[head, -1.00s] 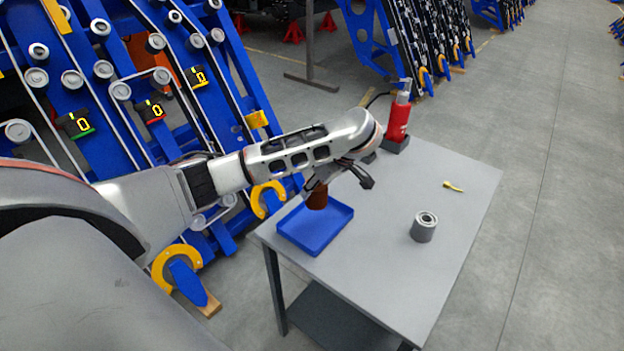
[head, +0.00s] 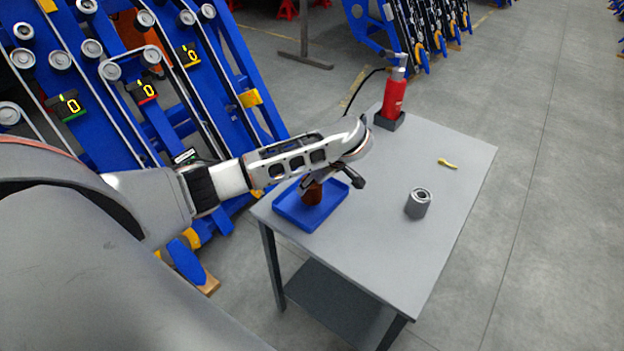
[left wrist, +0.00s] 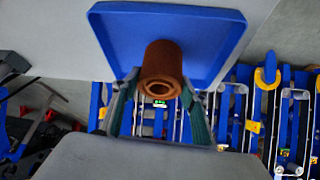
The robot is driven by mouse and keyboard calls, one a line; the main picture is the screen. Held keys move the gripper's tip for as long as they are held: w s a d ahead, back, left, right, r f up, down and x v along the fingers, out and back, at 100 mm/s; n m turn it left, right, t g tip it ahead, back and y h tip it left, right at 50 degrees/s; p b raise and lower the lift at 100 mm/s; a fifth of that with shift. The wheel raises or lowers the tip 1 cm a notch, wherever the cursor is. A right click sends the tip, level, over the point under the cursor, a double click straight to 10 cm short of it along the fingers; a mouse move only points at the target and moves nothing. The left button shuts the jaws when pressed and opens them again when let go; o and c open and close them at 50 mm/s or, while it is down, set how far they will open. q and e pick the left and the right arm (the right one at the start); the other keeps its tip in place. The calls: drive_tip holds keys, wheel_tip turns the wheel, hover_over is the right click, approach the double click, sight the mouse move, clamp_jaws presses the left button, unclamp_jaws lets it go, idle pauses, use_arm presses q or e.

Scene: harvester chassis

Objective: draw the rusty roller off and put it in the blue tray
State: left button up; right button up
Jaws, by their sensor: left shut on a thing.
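The rusty roller (head: 312,194) is a short brown cylinder with a bored end, held upright over the blue tray (head: 290,215). My left gripper (head: 325,183) is shut on it, seen in the left wrist view (left wrist: 158,100) with a finger on each side of the roller (left wrist: 162,60). The roller is within the tray's outline, low at its floor; I cannot tell whether it touches. The tray also shows in the left wrist view (left wrist: 215,38) and sits on the table's near left corner. My right gripper is not in view.
The grey table (head: 400,250) also carries a grey roller (head: 418,203), a small yellow item (head: 447,163) and a red bottle-like tool (head: 393,98) in a dark holder. The blue chassis (head: 110,110) with rollers and belts stands left of the table.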

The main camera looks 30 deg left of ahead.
use_arm(q)
drive_tip(key=o, duration=1.7)
drive_tip(key=v, duration=1.2)
